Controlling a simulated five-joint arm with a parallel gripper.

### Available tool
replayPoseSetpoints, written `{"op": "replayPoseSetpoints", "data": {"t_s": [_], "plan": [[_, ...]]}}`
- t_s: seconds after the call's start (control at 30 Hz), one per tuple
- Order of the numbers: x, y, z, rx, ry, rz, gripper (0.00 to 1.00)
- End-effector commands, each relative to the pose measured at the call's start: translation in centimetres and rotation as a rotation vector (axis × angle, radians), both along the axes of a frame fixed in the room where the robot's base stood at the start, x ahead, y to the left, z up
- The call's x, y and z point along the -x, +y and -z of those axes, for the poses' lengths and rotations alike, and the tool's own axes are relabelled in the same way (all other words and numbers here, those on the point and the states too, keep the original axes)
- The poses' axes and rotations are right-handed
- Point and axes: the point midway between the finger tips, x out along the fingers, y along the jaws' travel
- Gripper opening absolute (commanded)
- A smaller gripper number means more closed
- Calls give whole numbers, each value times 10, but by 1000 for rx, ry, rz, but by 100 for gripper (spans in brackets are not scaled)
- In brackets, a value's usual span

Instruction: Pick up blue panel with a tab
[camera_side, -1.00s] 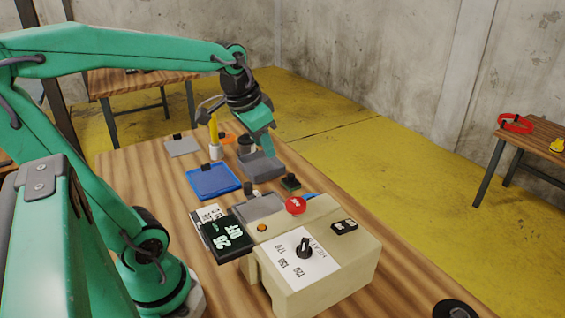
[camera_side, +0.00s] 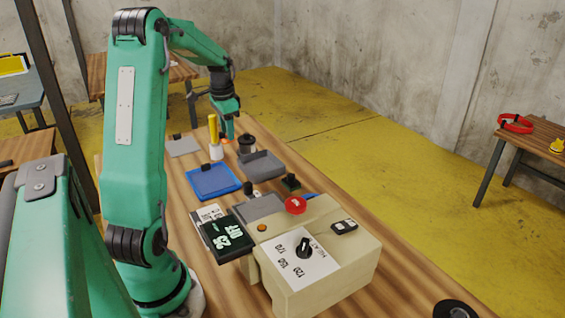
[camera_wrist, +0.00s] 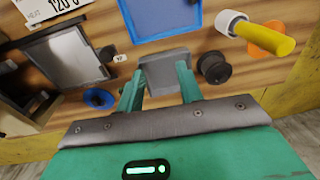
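The blue panel (camera_side: 214,183) lies flat on the wooden table, with a small black tab at its far edge. In the wrist view the blue-framed panel (camera_wrist: 133,22) is at the top edge, partly cut off, and its tab does not show. My gripper (camera_side: 227,137) is raised beyond the panel in the side view, near the yellow-handled tool. In the wrist view my gripper (camera_wrist: 159,82) has its two fingers apart, with nothing held between them. A grey tray (camera_wrist: 165,72) shows beyond the fingertips, below the blue panel in the picture.
A grey tray (camera_side: 262,167) lies right of the panel. A yellow-handled tool (camera_side: 213,130) and a dark spool (camera_side: 246,146) stand behind. A beige control box (camera_side: 320,270) with a red button fills the front. Another grey panel (camera_side: 184,147) lies behind left.

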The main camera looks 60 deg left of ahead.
Motion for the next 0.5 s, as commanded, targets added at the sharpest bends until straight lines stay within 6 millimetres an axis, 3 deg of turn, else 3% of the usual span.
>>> {"op": "replayPoseSetpoints", "data": {"t_s": [0.03, 0.2, 0.33, 0.5], "plan": [[7, 17, 11, 11, 13, -7, 36], [29, 59, 41, 42, 42, -6, 36], [43, 79, 56, 59, 54, -3, 36], [51, 90, 65, 67, 60, 0, 36]]}}
